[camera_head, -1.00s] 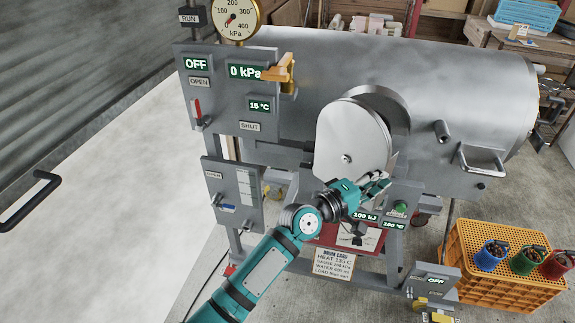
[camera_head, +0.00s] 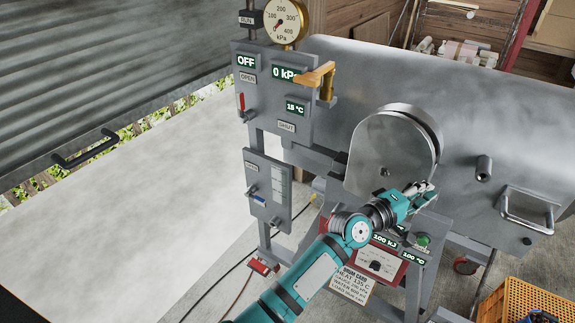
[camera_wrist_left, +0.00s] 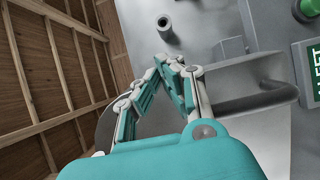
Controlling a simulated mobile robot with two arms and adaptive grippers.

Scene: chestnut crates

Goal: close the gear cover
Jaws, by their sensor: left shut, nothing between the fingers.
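The gear cover (camera_head: 386,158) is a pale grey rounded metal plate with a small central knob, on the front of the large steel drum. It stands upright in front of a thick curved rim (camera_head: 428,128). The closed fingertips also show in the left wrist view (camera_wrist_left: 170,64). Whether they touch the cover is unclear. My right gripper is not in view.
A control panel (camera_head: 268,115) with a yellow handle (camera_head: 316,76) stands left of the cover. A pipe stub (camera_head: 484,168) and a drum handle (camera_head: 530,207) project at right. A red box (camera_head: 376,262) is below. An orange crate (camera_head: 520,300) stands at lower right.

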